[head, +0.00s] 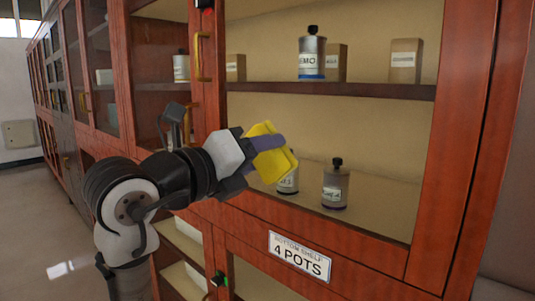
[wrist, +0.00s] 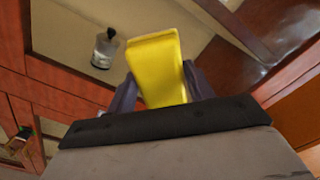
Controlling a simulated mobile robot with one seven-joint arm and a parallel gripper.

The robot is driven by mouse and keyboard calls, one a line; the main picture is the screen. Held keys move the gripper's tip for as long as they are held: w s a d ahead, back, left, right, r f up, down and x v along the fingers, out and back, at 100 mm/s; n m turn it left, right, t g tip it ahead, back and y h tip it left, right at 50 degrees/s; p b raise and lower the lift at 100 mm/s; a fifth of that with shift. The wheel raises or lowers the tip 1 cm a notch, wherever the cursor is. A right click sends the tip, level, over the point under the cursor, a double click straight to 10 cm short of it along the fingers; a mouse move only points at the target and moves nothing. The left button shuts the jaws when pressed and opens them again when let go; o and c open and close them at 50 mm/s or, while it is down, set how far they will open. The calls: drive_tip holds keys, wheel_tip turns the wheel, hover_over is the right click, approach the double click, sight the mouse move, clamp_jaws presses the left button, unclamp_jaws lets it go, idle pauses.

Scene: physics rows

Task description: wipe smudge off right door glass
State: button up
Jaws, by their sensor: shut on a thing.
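My gripper (head: 266,145) is shut on a yellow sponge-like block (head: 282,166), held in front of the right door's lower pane. In the wrist view, the yellow block (wrist: 158,65) stands between the two dark fingers (wrist: 158,88). The right door glass (head: 385,150) is a large clear pane in a red-brown wooden frame (head: 455,150). I cannot make out a smudge on it, and the block and gripper hide part of the pane. I cannot tell whether the block touches the glass.
Behind the glass, labelled bottles (head: 312,55) (head: 335,187) and small boxes (head: 405,62) stand on shelves. A brass handle (head: 203,57) sits on the frame left of the pane. A sign (head: 300,257) reads "4 POTS" below. Open floor (head: 45,215) lies at left.

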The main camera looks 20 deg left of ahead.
drive_tip(key=shift+s, duration=0.1)
drive_tip(key=shift+b+v, duration=0.35)
drive_tip(key=shift+v, duration=1.15)
drive_tip(key=shift+a, duration=0.1)
